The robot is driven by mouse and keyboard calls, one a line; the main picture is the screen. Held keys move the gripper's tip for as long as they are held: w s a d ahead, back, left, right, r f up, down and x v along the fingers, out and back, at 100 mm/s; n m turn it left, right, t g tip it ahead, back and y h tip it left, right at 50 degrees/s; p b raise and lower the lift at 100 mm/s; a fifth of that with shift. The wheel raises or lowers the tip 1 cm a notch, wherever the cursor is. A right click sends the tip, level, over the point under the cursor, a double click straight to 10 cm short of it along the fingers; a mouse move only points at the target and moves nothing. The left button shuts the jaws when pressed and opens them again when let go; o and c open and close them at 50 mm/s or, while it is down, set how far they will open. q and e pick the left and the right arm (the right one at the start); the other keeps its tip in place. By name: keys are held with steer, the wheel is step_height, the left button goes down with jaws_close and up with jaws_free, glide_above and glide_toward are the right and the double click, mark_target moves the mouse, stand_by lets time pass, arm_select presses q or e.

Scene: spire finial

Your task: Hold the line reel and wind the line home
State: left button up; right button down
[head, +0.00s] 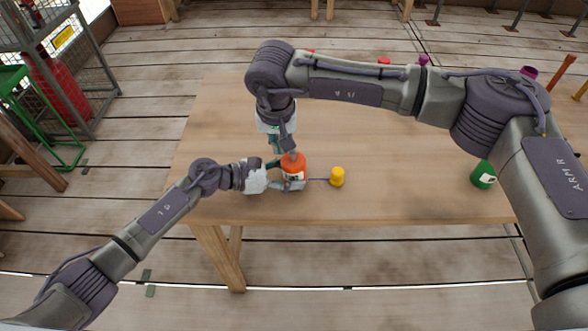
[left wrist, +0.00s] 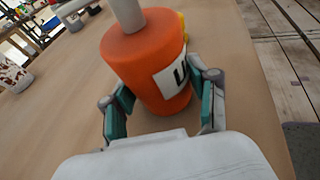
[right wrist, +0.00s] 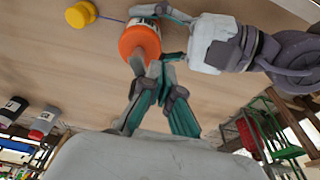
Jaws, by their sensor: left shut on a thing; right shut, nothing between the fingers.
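The orange line reel (head: 293,166) stands upright near the table's front edge; a white label shows on its side. In the left wrist view the reel (left wrist: 145,65) has a pale grey post (left wrist: 127,14) on top. My left gripper (head: 284,174) is shut around the reel's body, one finger on each side. A thin bluish line (head: 317,180) runs from the reel to a small yellow piece (head: 337,177) on the table to its right. My right gripper (right wrist: 152,75) is shut and empty, pointing down at the reel's top beside the post; whether it touches is unclear.
A green canister (head: 483,175) lies at the table's right. Several small red and purple things stand along the far edge, partly behind my right arm. A metal rack with a red cylinder (head: 60,88) stands off to the left.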

steer(key=shift+f, duration=0.15)
steer(key=shift+w+d, duration=0.1)
steer(key=shift+w, duration=0.1)
stand_by(0.3)
steer(key=shift+w+d, duration=0.3)
steer(key=shift+w, duration=0.15)
steer(key=shift+w, duration=0.4)
steer(key=shift+s, duration=0.15)
stand_by(0.4)
